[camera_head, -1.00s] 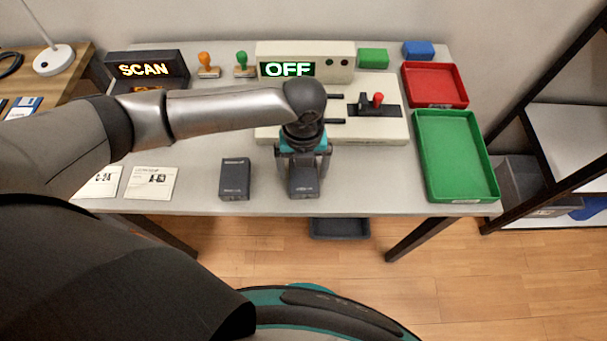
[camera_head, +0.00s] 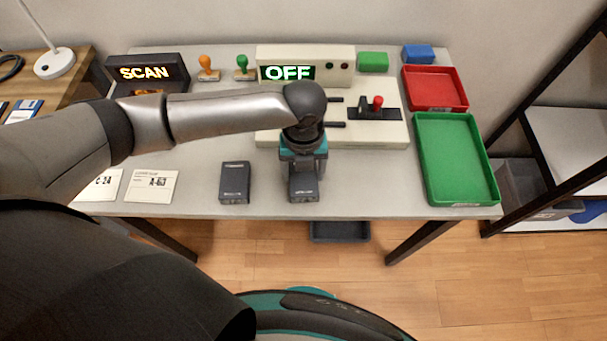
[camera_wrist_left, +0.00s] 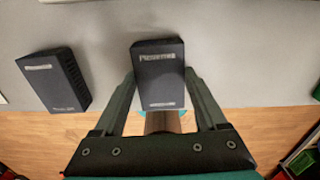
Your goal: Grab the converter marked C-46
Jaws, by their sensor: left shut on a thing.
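My left gripper (camera_head: 303,168) points down at the front of the table and is shut on a dark grey box-shaped converter (camera_head: 303,188). In the left wrist view the held converter (camera_wrist_left: 158,60) sits between the two fingers of the left gripper (camera_wrist_left: 159,78). A second dark converter (camera_head: 235,182) stands to its left, apart from the gripper; it also shows in the left wrist view (camera_wrist_left: 55,80). The small labels on both are too blurred to read, so I cannot tell which is C-46. My right gripper is not in view.
Two cards, one reading A-60 (camera_head: 151,186), lie at the front left. A SCAN device (camera_head: 146,70), a machine showing OFF (camera_head: 380,134), two stamps and two small blocks stand behind. A red tray (camera_head: 435,105) and a green tray (camera_head: 455,160) are at the right.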

